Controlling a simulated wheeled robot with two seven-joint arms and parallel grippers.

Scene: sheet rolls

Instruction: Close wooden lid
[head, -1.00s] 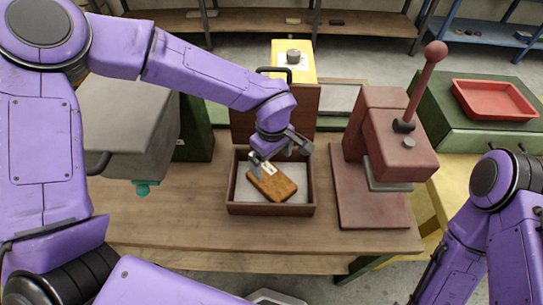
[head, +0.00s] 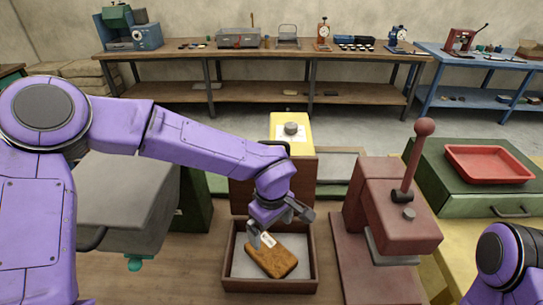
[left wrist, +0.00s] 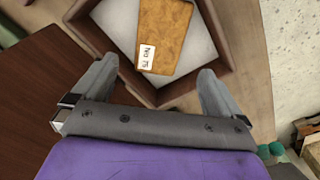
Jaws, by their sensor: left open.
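The wooden box (head: 270,286) sits on the workbench with its lid (head: 305,178) open, standing up at the back edge. A brown block with a white label (head: 272,260) lies inside on a pale lining; it also shows in the left wrist view (left wrist: 170,35). My left gripper (head: 280,225) is open and empty, above the box in front of the lid. In the left wrist view its fingers (left wrist: 156,70) are spread wide apart, with the dark lid (left wrist: 50,110) to the left. My right gripper is out of view.
A maroon press (head: 390,215) with a lever stands right of the box. A grey machine (head: 120,205) stands to the left. A yellow object (head: 291,135) is behind the lid. A red tray (head: 489,164) rests on a green cabinet at right.

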